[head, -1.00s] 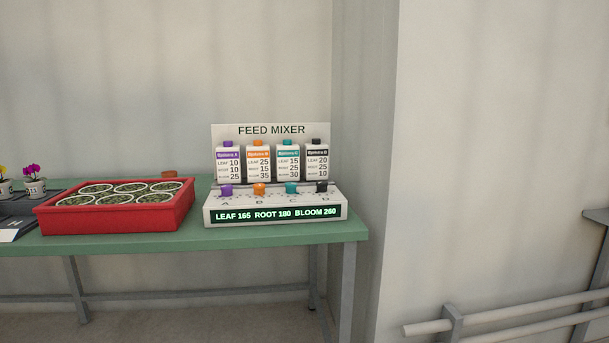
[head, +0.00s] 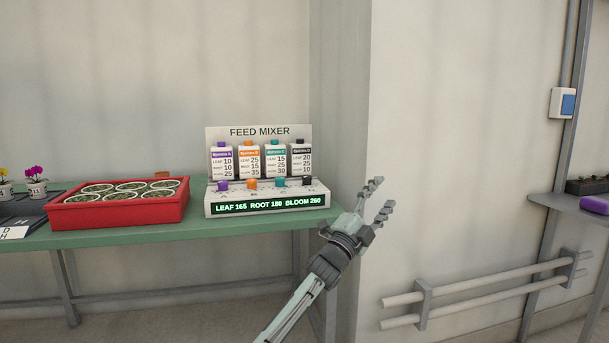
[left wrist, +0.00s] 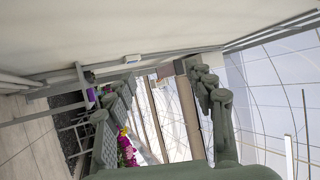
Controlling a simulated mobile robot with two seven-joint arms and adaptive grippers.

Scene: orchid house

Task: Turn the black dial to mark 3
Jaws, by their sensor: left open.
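The black dial (head: 308,181) is the rightmost of the knobs on the white feed mixer (head: 216,199), in front of the black-capped bottle (head: 301,159). Its pointer and marks are too small to read. The display (head: 268,204) reads LEAF 165, ROOT 180, BLOOM 260. My left gripper (head: 381,196) is open and empty, apart from the dial and to its right, pointing up and right. In the left wrist view its spread fingers (left wrist: 163,80) show with nothing between them; the dial cannot be made out there. My right gripper is in neither view.
Purple (head: 223,185), orange (head: 252,184) and teal (head: 280,183) dials sit left of the black one. A red tray (head: 120,213) of pots stands left on the green table (head: 180,233). A wall corner rises just right of the table; rails (head: 480,290) run low beyond it.

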